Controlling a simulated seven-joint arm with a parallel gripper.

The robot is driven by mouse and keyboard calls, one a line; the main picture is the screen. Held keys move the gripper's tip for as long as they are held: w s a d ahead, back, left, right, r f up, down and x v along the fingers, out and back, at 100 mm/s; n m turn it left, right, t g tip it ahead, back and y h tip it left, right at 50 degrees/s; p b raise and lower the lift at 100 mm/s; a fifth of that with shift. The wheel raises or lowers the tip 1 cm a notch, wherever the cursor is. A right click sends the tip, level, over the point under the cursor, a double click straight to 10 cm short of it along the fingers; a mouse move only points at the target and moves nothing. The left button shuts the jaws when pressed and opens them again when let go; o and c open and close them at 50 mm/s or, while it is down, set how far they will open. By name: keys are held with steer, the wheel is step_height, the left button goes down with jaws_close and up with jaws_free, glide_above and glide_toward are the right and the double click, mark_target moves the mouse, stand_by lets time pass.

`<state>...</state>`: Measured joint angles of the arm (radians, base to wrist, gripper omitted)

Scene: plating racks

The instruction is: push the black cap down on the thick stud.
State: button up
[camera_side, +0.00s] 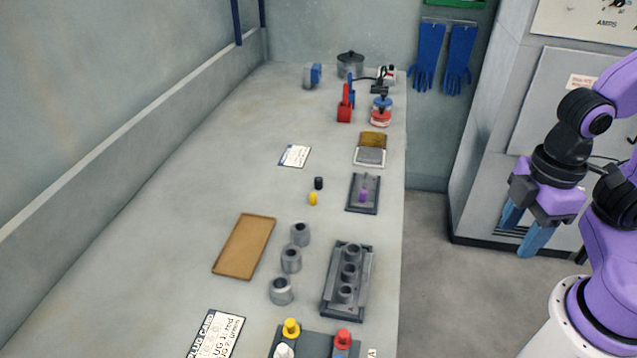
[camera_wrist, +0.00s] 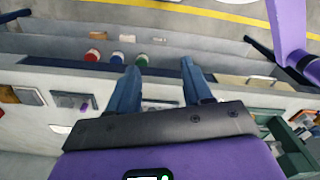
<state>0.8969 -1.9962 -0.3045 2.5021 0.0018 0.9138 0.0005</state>
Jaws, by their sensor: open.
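The small black cap (camera_side: 319,183) stands on the bench, just behind a yellow cap (camera_side: 313,198). To their right is a dark plate (camera_side: 357,208) with a purple piece (camera_side: 363,195) on it and what looks like a slim upright stud behind that. Which stud is the thick one is too small to tell. The plate also shows at the left of the wrist view (camera_wrist: 62,100). My gripper (camera_side: 522,228) is open and empty, hanging off the bench's right side, well away from the cap and the plate. It also shows in the wrist view (camera_wrist: 160,84).
A grey rack with several sockets (camera_side: 332,300), loose grey cylinders (camera_side: 291,260) and a tan tray (camera_side: 244,247) lie nearer. A brown-and-white pad (camera_side: 370,157), a white card (camera_side: 295,156) and red tools (camera_side: 345,106) lie farther back. The bench left of the caps is clear.

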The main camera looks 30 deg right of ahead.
steer(key=w+a+r+m, duration=0.3)
steer(key=w+a+m, duration=0.45)
steer(key=w, duration=0.35)
steer(key=m, duration=2.3)
glide_above(318, 178)
steer(key=f, duration=1.3)
steer(key=shift+w+a+f, duration=0.1)
steer(key=shift+w+f, duration=0.15)
steer(key=shift+w, duration=0.05)
steer(key=shift+s+f, duration=0.2)
steer(key=shift+f, duration=1.2)
steer(key=shift+s+f, duration=0.15)
steer(key=shift+f, duration=1.2)
jaws_close()
